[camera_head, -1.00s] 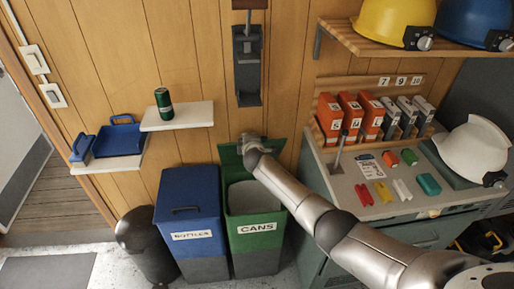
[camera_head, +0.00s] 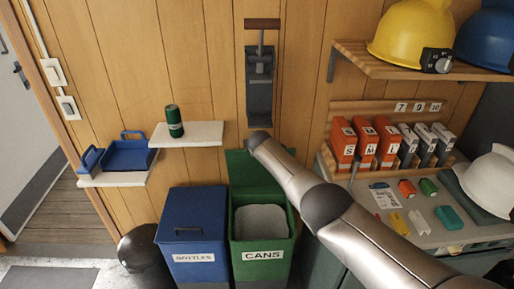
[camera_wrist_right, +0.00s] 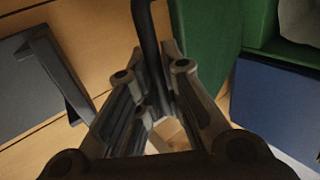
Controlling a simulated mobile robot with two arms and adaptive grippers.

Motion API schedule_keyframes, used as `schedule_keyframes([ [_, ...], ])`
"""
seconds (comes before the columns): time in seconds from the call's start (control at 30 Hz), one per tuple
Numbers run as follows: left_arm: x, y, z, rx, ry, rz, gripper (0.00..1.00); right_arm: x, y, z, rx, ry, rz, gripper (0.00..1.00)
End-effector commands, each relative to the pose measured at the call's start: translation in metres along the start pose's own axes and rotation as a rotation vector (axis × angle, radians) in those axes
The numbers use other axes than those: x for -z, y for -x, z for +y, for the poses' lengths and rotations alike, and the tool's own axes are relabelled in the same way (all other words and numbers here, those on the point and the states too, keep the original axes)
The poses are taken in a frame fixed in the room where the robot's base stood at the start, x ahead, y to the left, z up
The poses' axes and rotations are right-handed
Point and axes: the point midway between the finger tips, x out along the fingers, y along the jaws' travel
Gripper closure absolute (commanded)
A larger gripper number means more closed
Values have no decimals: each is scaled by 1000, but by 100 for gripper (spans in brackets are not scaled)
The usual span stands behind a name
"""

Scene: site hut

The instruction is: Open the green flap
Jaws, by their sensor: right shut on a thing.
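The green bin (camera_head: 263,247) is labelled CANS. Its green flap (camera_head: 240,166) stands raised at the back, near the wall, and the bin mouth is uncovered with a grey lining in it. My right arm reaches in from the right, its end in front of the flap's top edge; the jaws are hidden there. In the right wrist view my right gripper (camera_wrist_right: 160,92) is shut on a dark bent handle bar (camera_wrist_right: 146,32). The green flap (camera_wrist_right: 205,45) is right beside the bar there. My left gripper is not in view.
A closed blue bin (camera_head: 192,232) labelled BOTTLES stands left of the green bin. A grey wall device (camera_head: 260,90) with a lever hangs above the flap. A shelf (camera_head: 187,138) holds a green can (camera_head: 174,121). A cluttered worktop (camera_head: 385,215) is on the right.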

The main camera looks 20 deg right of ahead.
Motion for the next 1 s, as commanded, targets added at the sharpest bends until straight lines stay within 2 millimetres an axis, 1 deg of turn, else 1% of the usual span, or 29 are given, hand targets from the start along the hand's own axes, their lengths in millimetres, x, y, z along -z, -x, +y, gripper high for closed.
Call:
schedule_keyframes([
  [0.1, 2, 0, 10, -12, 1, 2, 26, 1, 0, 2, -2, -10, 4, 100],
  [0.27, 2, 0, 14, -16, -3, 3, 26, 1, 1, 2, -3, -10, 5, 100],
  [0.3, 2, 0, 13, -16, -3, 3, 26, 1, 1, 2, -4, -10, 5, 89],
  [0.47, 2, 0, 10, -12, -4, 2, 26, 1, 1, 2, -4, -7, 4, 69],
  [0.7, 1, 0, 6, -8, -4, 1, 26, 1, 0, 1, -3, -3, 3, 68],
  [0.8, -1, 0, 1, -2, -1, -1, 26, 1, 0, 1, -2, -3, 2, 68],
  [1.0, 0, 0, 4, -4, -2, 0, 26, 1, 3, 0, -2, -3, 3, 68],
])
